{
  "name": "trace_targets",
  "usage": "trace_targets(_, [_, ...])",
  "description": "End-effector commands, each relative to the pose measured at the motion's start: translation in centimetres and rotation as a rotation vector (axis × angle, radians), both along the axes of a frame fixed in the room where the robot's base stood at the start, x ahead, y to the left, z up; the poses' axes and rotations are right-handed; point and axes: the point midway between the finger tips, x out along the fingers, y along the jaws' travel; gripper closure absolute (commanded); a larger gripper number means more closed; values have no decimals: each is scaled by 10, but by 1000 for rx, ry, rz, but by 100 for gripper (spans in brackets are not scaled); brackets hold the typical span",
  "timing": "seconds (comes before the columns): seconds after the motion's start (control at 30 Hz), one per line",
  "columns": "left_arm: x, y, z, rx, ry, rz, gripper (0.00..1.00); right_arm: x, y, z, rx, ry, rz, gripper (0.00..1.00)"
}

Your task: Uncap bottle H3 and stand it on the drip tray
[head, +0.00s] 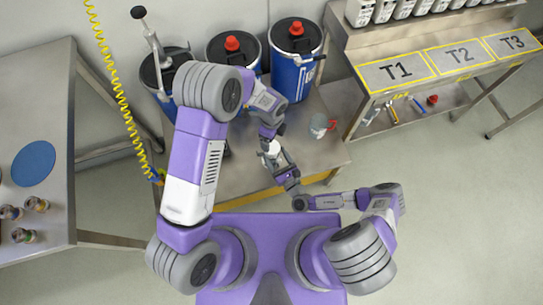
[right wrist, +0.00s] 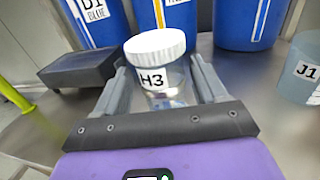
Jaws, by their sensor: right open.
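Bottle H3 (right wrist: 168,84) is a clear bottle with a white label and a ribbed white cap (right wrist: 155,44) on it. It is upright between the fingers of my right gripper (right wrist: 157,72), which is open. In the head view, the white cap (head: 271,147) shows just beyond my right gripper (head: 277,163). My left gripper (head: 269,131) is just behind the bottle in the head view; its fingers are too small to read. A low dark box (right wrist: 90,68), possibly the drip tray, is left of the bottle in the right wrist view; my left arm mostly hides that area in the head view.
A jar J1 (right wrist: 302,72) is right of the bottle. A yellow coiled hose (head: 118,85) hangs at left. A rack with marked T1 (head: 394,73) area is at right.

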Motion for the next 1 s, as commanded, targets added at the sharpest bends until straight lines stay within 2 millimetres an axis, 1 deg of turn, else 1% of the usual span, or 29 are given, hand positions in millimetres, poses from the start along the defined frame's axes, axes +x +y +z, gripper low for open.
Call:
trace_targets(0.1, [0, 0, 0, -1, 0, 2, 10, 15, 10, 0, 1, -2, 2, 29])
trace_targets(0.23, [0, 0, 0, -1, 0, 2, 10, 27, 15, 0, 0, -1, 2, 29])
trace_targets(0.4, [0, 0, 0, -2, 1, 3, 10, 33, 19, 0, 0, 0, 4, 29])
trace_targets(0.6, [0, 0, 0, -2, 1, 3, 10, 33, 19, 0, 1, 0, 4, 29])
trace_targets(0.67, [0, 0, 0, -2, 1, 3, 10, 33, 19, 0, 1, 0, 4, 36])
trace_targets(1.0, [0, 0, 0, -2, 1, 3, 10, 33, 19, 0, 1, 0, 4, 88])
